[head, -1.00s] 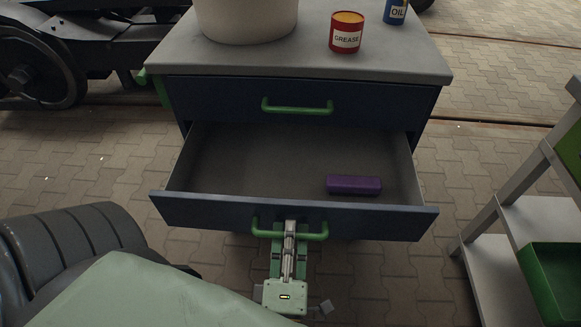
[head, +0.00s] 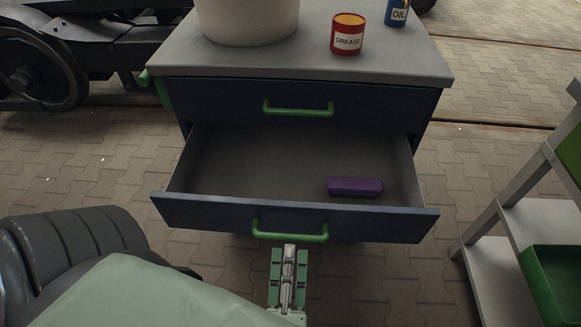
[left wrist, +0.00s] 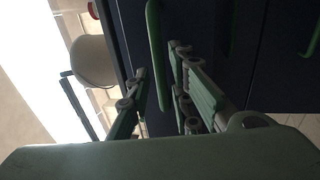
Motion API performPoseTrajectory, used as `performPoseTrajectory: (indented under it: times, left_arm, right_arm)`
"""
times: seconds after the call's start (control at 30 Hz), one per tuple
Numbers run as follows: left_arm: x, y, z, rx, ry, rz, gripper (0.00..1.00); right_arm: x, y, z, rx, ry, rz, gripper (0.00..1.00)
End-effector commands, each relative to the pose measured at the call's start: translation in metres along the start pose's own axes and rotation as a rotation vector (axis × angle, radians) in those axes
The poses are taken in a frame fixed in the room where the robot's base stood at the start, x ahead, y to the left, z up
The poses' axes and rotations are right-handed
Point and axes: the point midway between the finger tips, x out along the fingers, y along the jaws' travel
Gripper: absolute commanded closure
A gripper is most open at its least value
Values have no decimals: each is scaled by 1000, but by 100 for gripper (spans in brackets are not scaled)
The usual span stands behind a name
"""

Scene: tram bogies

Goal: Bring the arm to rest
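My left gripper (head: 289,250) is just in front of the open lower drawer (head: 190,213), below and apart from its green handle (head: 290,236). In the left wrist view its fingers (left wrist: 158,65) stand apart with nothing held between them. A green handle (left wrist: 156,50) shows just ahead of the fingers in that view. My right gripper does not show in either view.
The drawer is pulled out and holds a purple box (head: 355,186). The upper drawer (head: 220,100) is shut. On the cabinet top (head: 190,55) stand a pale bucket (head: 247,20), a red grease tin (head: 347,36) and a blue oil can (head: 396,12). A shelf rack (head: 490,220) stands at right.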

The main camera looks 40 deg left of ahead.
Motion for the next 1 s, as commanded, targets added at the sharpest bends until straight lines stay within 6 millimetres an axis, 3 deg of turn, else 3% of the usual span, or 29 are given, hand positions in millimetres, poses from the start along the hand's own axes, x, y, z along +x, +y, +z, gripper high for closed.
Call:
performPoseTrajectory:
  times: [0.23, 0.8, 0.9, 1.0]
  left_arm:
    - [-24, 0, 0, -1, 0, 0, 80]
    - [-24, 0, 1, 2, -6, 0, 80]
    - [-20, -4, 12, 28, -59, -3, 80]
    - [-13, -15, 39, 96, -187, -10, 80]
  right_arm:
    - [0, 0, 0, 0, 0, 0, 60]
    - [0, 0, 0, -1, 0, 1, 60]
    - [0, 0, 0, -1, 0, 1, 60]
    - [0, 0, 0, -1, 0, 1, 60]
